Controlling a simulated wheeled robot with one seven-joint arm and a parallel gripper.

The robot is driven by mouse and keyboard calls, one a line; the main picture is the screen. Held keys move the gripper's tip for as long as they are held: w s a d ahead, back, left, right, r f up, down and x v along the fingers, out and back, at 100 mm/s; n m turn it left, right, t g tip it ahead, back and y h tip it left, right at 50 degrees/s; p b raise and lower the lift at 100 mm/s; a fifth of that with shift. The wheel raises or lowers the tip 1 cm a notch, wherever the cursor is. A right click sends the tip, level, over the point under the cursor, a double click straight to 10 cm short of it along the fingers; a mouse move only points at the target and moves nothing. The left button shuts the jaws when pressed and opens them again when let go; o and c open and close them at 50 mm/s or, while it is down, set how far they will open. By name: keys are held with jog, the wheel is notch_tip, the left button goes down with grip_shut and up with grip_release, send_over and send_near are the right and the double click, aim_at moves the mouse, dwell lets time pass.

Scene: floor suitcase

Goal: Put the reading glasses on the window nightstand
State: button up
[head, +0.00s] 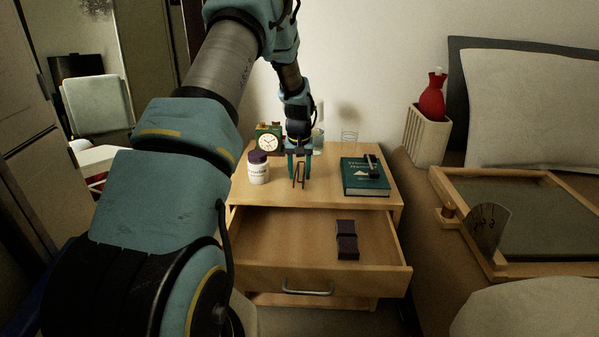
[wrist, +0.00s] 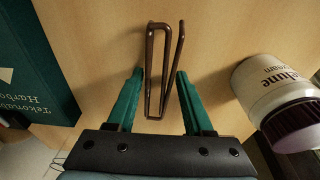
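The reading glasses appear as a thin brown folded frame (wrist: 150,60) in the wrist view, at the top of the wooden nightstand (head: 330,190). Their thin dark outline also shows below my gripper in the head view. My gripper (wrist: 160,85) points down over the nightstand top, with its two green fingers apart on either side of the frame. In the head view my gripper (head: 299,170) is between the white bottle and the green book. I cannot tell whether the glasses touch the wood.
A white bottle (head: 259,168), a clock (head: 268,141), a glass (head: 318,139) and a green book (head: 365,178) crowd the top. The drawer (head: 300,245) is open, holding a dark case (head: 347,240). A bed with a wooden tray (head: 470,180) stands at right.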

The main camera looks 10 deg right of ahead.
aim_at(299, 173)
jog(key=shift+o, duration=1.3)
jog(key=shift+r, duration=0.1)
notch_tip(299, 173, up, 11)
jog(key=s, duration=0.2)
jog(key=s+a+r, duration=0.1)
jog(key=s+a, duration=0.4)
jog(key=s, duration=0.4)
jog(key=s+a+r, duration=0.1)
jog(key=s+a, duration=0.5)
jog(key=s, duration=0.3)
jog(key=s+a+r+n, duration=0.1)
jog(key=s+a, duration=0.5)
jog(key=s, duration=0.3)
jog(key=shift+r+p, duration=0.25)
jog(key=shift+p, duration=0.1)
jog(key=shift+a, duration=0.1)
